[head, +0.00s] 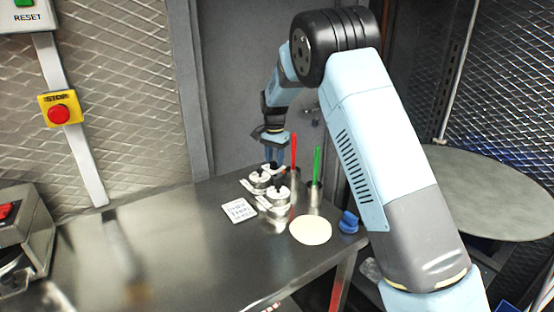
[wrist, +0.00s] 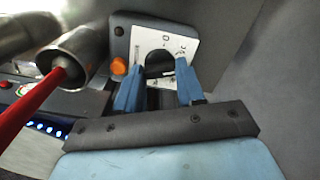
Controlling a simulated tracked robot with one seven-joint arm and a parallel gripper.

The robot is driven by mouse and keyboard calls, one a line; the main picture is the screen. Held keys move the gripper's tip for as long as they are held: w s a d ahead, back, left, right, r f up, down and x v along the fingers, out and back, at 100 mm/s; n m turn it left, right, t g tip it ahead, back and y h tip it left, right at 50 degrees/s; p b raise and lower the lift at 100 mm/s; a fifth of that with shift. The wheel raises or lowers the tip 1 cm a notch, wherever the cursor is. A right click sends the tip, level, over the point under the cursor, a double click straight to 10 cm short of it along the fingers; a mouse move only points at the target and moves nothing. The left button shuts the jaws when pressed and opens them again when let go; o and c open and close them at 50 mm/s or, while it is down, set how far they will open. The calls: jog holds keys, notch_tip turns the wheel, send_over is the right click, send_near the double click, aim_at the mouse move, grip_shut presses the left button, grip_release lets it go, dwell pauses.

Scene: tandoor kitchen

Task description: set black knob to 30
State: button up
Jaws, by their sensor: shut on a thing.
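In the wrist view a black knob (wrist: 158,66) sits on a white dial plate (wrist: 151,33) fixed to a grey panel. The dial marks are too small and blurred to read, so I cannot tell the setting. My gripper (wrist: 158,84) has one blue finger on each side of the knob and is shut on it. In the head view my gripper (head: 274,154) points down at the back of the steel table, behind the lidded pots. The knob and its dial are hidden there.
An orange lamp (wrist: 119,66) is beside the dial. A red stick (head: 293,150) and a green stick (head: 317,164) stand upright in metal cups close to my gripper. Lidded pots (head: 279,201), a white card (head: 239,210) and a pale disc (head: 311,230) are nearby. The table's left part is mostly clear.

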jog(key=m, duration=0.3)
jog(key=shift+w+r, duration=0.15)
jog(key=shift+m, duration=0.7)
jog(key=shift+a, duration=0.1)
jog(key=o, duration=0.8)
jog(key=shift+o, duration=1.2)
notch_tip(320, 180, up, 14)
jog(key=shift+f, duration=0.25)
